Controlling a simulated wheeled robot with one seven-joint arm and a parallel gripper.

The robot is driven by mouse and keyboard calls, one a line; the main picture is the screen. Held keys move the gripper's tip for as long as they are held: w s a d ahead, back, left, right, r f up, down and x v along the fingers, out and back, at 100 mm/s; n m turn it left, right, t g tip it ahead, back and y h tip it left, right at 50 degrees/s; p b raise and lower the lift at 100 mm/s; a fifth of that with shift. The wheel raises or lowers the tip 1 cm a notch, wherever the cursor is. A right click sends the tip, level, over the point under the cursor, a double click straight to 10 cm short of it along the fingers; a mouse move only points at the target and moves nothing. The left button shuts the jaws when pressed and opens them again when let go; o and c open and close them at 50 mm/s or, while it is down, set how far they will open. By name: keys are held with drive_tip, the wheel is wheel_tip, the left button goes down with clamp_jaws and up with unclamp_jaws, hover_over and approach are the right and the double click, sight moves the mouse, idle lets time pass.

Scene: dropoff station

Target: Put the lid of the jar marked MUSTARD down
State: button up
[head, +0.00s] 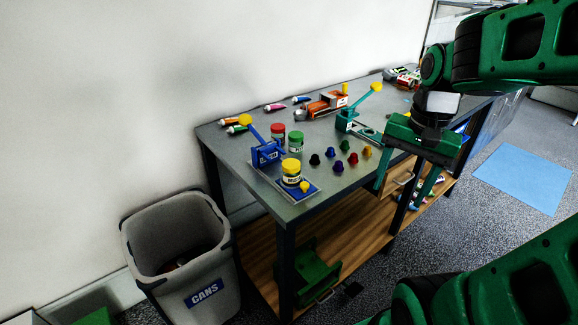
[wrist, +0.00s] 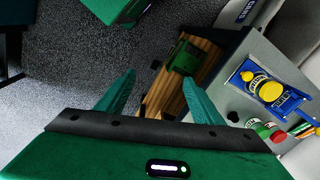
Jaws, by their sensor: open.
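A jar with a yellow lid (head: 291,165) stands at the table's near left corner, on a blue base plate (head: 312,194). Its label is too small to read surely, but its yellow lid suits the name MUSTARD. The lid appears seated on the jar; I cannot tell how tightly. In the wrist view the yellow lid (wrist: 271,91) shows at the right, from above. My gripper (head: 400,195) is open and empty, past the table's front edge, well to the right of the jar. Its two fingers (wrist: 159,77) are spread in the wrist view, with nothing between them.
A red-lidded jar (head: 278,129) and a green-lidded jar (head: 296,139) stand behind. A blue lever device (head: 266,154) is beside the yellow-lidded jar, and a teal one (head: 346,121) farther right. Several small coloured knobs lie between. A CANS bin (head: 190,285) stands left.

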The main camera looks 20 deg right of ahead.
drive_tip(key=w+a+r+m+y, duration=0.1)
drive_tip(key=w+a+m, duration=0.15)
drive_tip(key=w, duration=0.35)
drive_tip(key=w+a+r+m, duration=0.2)
drive_tip(key=w+m, duration=0.1)
drive_tip(key=w, duration=0.2)
drive_tip(key=m+t+y, duration=0.1)
drive_tip(key=m+y, duration=0.2)
drive_tip(key=m, duration=0.4)
approach(291, 163)
drive_tip(key=shift+x, duration=3.9)
drive_tip(key=shift+s, duration=0.1)
drive_tip(key=c, duration=1.2)
drive_tip(key=shift+r, duration=0.1)
